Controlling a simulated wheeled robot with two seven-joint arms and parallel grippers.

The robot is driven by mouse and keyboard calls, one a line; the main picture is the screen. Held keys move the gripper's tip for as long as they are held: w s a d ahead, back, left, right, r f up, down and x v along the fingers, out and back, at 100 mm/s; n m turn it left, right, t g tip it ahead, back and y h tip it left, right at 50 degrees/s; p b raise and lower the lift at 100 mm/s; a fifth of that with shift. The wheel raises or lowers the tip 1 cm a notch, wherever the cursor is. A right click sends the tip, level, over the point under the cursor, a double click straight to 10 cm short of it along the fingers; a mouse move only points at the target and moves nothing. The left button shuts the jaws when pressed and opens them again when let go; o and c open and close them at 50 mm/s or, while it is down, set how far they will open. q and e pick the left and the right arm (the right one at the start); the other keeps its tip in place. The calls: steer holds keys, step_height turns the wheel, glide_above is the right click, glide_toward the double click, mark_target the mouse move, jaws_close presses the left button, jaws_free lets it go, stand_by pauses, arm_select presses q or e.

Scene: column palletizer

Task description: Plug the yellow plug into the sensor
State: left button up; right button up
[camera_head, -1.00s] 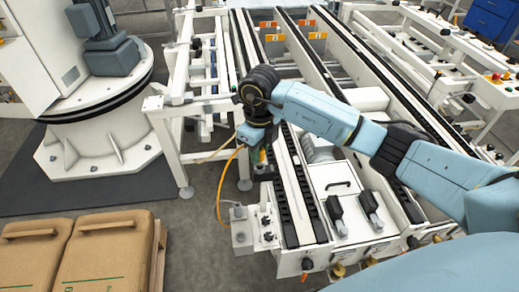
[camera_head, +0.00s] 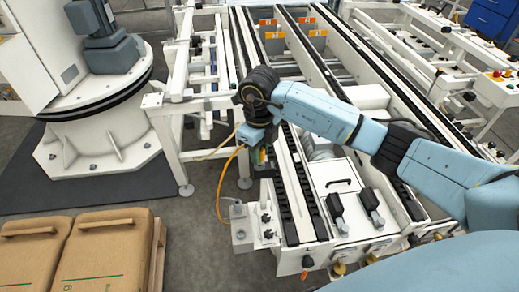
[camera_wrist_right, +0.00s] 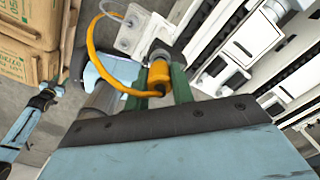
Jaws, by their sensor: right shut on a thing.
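The yellow plug (camera_wrist_right: 159,77) sits between the green fingers of my right gripper (camera_wrist_right: 162,82) in the right wrist view. The gripper is shut on it. A yellow cable (camera_wrist_right: 104,70) loops from the plug toward a pale bracket. A dark round part, which may be the sensor (camera_wrist_right: 164,50), lies right at the plug's far end; I cannot tell whether the plug is in it. In the head view my right gripper (camera_head: 259,156) points down beside the conveyor's left front corner, its fingers mostly hidden. What looks like my left gripper (camera_wrist_right: 45,98) shows small at the wrist view's left.
The conveyor (camera_head: 335,172) fills the middle and right. A small pale box (camera_head: 242,236) stands at its front left corner, where the cable ends.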

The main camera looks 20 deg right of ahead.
arm_select(q)
steer(key=shift+f+b, duration=0.6)
arm_select(e)
steer(key=shift+f, duration=0.8)
steer(key=o, duration=1)
steer(key=shift+o, duration=0.2)
step_height(320, 180, up, 7)
steer(key=shift+w+f+p, duration=0.1)
steer(key=shift+f+p, duration=0.1)
steer(key=shift+p, duration=0.3)
step_height(320, 180, up, 6)
steer(key=shift+f, duration=0.1)
arm_select(q)
steer(key=shift+d+r, duration=0.1)
steer(key=shift+r, duration=0.65)
arm_select(e)
steer(key=shift+r, duration=0.5)
